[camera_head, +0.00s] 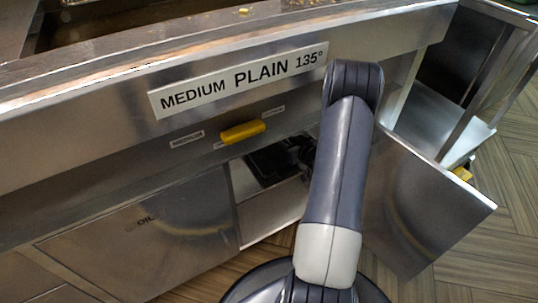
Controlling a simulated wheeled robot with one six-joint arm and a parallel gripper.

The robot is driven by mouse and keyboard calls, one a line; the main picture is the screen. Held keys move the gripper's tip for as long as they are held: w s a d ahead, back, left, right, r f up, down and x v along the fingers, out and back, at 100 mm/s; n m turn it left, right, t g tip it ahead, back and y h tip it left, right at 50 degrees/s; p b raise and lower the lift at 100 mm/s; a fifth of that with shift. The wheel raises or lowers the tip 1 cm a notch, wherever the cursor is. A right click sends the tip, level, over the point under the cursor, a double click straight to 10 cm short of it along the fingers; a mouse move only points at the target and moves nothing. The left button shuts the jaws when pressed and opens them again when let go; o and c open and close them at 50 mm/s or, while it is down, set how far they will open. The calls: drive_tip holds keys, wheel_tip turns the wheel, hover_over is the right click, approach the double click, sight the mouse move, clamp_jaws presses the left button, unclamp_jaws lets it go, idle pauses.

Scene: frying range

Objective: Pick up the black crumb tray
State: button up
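The black crumb tray (270,164) shows as a dark, flat shape inside the open cabinet bay below the yellow handle. Its right part is hidden behind my arm. My gripper (308,154) is only a small dark patch at the left edge of my arm, close to the tray's right side. Most of it is hidden by the arm, so I cannot tell whether it touches the tray or how its fingers stand.
A yellow handle (243,131) sticks out above the bay, under the sign "MEDIUM PLAIN 135°" (238,80). An open steel door (430,205) stands to the right of my arm. A closed panel (145,235) is at left. Wood-patterned floor (510,230) is clear at right.

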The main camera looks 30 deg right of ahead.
drive_tip(key=shift+c, duration=0.4)
clamp_jaws()
drive_tip(key=shift+r, duration=0.1)
